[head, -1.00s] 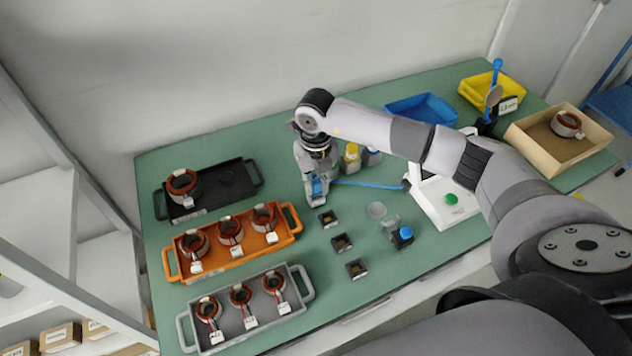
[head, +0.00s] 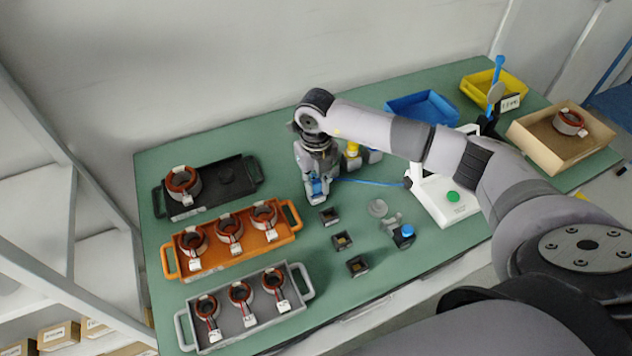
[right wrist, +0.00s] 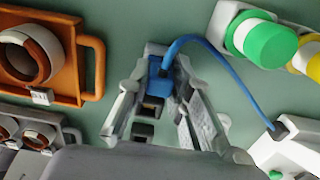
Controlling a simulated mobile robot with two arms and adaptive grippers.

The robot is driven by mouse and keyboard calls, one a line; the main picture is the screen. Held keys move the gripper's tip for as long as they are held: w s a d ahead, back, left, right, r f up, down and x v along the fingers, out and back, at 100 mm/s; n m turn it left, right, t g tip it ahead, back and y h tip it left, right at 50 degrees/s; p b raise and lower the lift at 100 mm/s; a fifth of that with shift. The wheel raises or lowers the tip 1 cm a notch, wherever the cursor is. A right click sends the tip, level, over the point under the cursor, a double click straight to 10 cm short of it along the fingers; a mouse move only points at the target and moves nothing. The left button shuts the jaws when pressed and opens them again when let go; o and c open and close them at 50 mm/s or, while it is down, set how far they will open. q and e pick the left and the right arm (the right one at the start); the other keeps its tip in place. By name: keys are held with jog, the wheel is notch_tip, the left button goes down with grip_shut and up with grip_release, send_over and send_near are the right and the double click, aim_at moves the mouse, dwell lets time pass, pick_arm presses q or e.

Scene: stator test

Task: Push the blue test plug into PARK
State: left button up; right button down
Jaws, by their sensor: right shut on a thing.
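My right gripper (head: 318,190) is shut on the blue test plug (head: 316,186), above the green table, just behind the row of small dark sockets. In the right wrist view the blue plug (right wrist: 160,76) sits between the two fingers (right wrist: 158,110). A blue cable (right wrist: 222,62) runs from it to the white tester (head: 445,203). Dark sockets stand on the table: the rear one (head: 329,217), the middle one (head: 342,241) and the front one (head: 357,266). I cannot read which place is PARK, nor tell whether the plug touches a socket. My left gripper is out of view.
A black tray (head: 232,189), an orange tray (head: 237,253) and a grey tray (head: 262,322) with stators stand to the left. A blue-topped part (head: 404,235) is right of the sockets. Yellow-capped bottles (head: 352,150) stand behind the gripper. A blue bin (head: 424,103) is farther back.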

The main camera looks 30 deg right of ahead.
jog(key=c, duration=1.4)
grip_release()
jog(key=shift+o, duration=0.2)
jog(key=shift+r, duration=0.25)
notch_tip(320, 180, up, 11)
jog(key=shift+r, duration=0.2)
